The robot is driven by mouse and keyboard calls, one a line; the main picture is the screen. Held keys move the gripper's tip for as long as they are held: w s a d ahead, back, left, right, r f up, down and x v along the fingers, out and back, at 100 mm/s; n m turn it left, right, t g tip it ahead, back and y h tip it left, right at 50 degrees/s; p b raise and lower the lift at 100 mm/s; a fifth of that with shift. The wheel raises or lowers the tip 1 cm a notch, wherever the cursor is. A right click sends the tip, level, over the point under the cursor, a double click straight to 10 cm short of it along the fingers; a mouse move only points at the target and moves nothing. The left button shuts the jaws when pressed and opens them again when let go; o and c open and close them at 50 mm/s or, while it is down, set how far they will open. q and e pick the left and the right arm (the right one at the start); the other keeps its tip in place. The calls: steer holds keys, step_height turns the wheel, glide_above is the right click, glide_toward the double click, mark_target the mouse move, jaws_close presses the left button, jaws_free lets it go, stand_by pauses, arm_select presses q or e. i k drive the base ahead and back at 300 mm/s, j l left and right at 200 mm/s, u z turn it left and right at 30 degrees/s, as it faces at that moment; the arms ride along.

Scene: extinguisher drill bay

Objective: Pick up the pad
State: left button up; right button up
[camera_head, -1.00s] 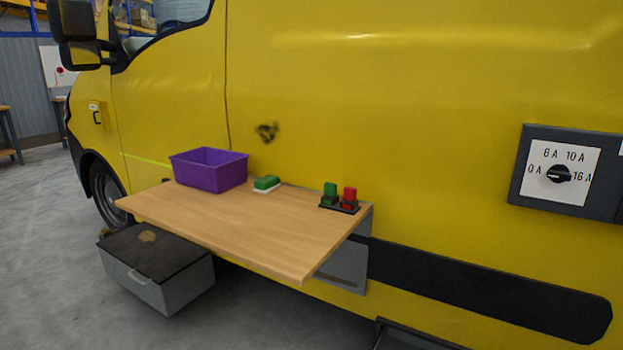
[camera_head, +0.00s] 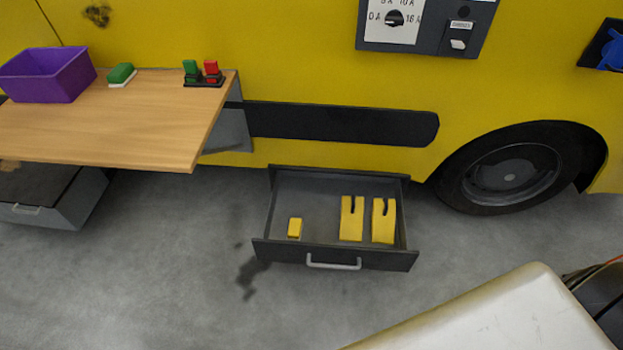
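A small green pad with a white underside (camera_head: 121,75) lies on the wooden fold-out table (camera_head: 130,122), near its back edge against the yellow van. It is just right of the purple bin and nothing covers it. Neither of my grippers shows in the view.
A purple bin (camera_head: 48,76) and a black holder with a green and a red block (camera_head: 205,75) stand on the table. Below right, an open grey drawer (camera_head: 335,257) holds a small yellow block (camera_head: 295,228) and two notched yellow pieces (camera_head: 352,220). The table's front is clear.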

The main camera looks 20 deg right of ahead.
mark_target(295, 227)
steer(key=z, duration=0.7)
steer(key=u, duration=1.4)
steer(key=z, duration=1.15)
steer(key=i+l+z, duration=0.15)
steer(key=i, duration=0.2)
steer(key=i+z, duration=0.2)
steer(key=i, duration=0.15)
